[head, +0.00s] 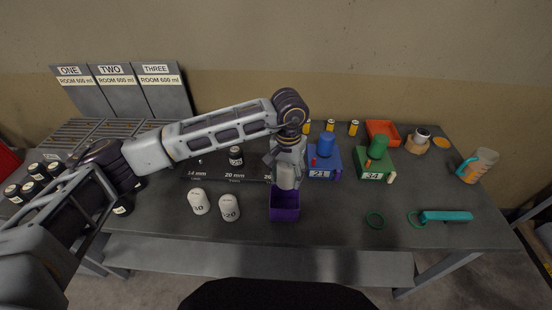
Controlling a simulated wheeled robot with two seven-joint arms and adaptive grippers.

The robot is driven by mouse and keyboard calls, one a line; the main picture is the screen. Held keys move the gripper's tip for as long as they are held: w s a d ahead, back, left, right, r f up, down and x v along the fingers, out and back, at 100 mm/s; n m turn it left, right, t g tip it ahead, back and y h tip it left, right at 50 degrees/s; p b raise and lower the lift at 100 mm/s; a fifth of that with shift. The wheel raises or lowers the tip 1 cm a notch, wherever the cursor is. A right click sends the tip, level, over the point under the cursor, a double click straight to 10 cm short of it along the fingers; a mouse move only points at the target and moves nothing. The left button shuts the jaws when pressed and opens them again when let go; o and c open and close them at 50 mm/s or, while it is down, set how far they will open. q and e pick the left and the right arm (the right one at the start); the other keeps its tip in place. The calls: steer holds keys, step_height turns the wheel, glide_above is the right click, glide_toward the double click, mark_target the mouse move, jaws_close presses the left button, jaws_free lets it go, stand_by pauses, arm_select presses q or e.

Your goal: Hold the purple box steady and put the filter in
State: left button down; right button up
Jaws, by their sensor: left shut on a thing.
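The purple box (285,212) stands open-topped near the front middle of the table. My left gripper (287,172) points down just above its back part. It is shut on a pale, rounded thing that looks like a white filter (288,180), whose lower end is over or just inside the box opening; I cannot tell how deep. Two more white filters with dark numbers, one on the left (198,202) and one on the right (229,208), stand left of the box. My right gripper is not in view.
A dark board with size labels (215,173) lies behind the white filters. A blue block (325,162) and a green block (375,163) stand right of my gripper. An orange tray (383,132) and a teal tool (446,216) lie further right.

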arm_select(q)
steer(key=shift+s+a+f+n, duration=0.15)
steer(key=shift+s+f+n, duration=0.05)
steer(key=shift+f+n, duration=0.1)
steer(key=shift+s+n, duration=0.1)
steer(key=shift+n, duration=0.3)
steer(key=shift+f, duration=1.4)
